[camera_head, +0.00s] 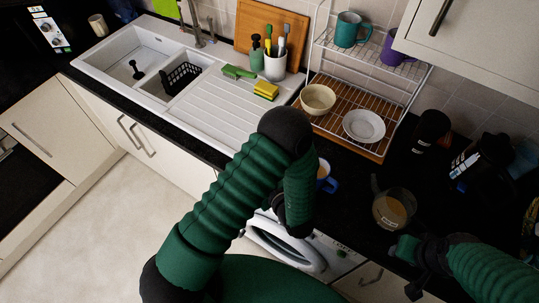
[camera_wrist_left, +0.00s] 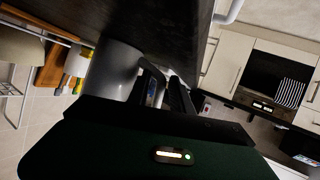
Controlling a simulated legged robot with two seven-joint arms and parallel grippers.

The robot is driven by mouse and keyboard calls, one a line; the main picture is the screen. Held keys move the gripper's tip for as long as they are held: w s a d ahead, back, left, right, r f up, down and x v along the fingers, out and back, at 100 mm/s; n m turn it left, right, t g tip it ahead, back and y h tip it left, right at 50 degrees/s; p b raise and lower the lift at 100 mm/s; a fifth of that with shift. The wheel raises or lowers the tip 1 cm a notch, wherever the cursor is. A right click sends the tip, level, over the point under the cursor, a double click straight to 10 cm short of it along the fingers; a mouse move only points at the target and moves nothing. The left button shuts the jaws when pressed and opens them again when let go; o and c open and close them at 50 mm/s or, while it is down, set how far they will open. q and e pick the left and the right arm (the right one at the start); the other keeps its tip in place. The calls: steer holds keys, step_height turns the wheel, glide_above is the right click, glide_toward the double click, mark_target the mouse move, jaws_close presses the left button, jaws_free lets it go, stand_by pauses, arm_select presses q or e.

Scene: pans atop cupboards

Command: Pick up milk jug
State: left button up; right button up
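A clear jug (camera_head: 394,208) with tan liquid inside stands upright on the dark counter at the right of the head view. My right gripper (camera_head: 404,271) is just below it in the picture, its fingers apart with nothing seen between them. A mug with a blue handle (camera_head: 331,185) stands at the counter's front, partly hidden by my left arm. My left gripper (camera_head: 294,222) points down beside this mug, in front of the counter edge. In the left wrist view a grey cylindrical thing (camera_wrist_left: 113,70) is close to the dark fingers (camera_wrist_left: 165,90); whether they grip anything is unclear.
A wire rack (camera_head: 376,84) with a bowl (camera_head: 318,99) and a plate (camera_head: 364,126) stands behind the jug. A dark bottle (camera_head: 430,131) and a black kettle-like appliance (camera_head: 483,163) are to its right. The sink drainer (camera_head: 216,112) is at left.

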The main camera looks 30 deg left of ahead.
arm_select(q)
steer(key=shift+x, duration=1.1)
steer(key=shift+c, duration=0.3)
steer(key=shift+s, duration=0.1)
steer(key=c, duration=0.5)
steer(key=shift+d, duration=0.1)
jaws_close()
steer(key=shift+r, duration=0.1)
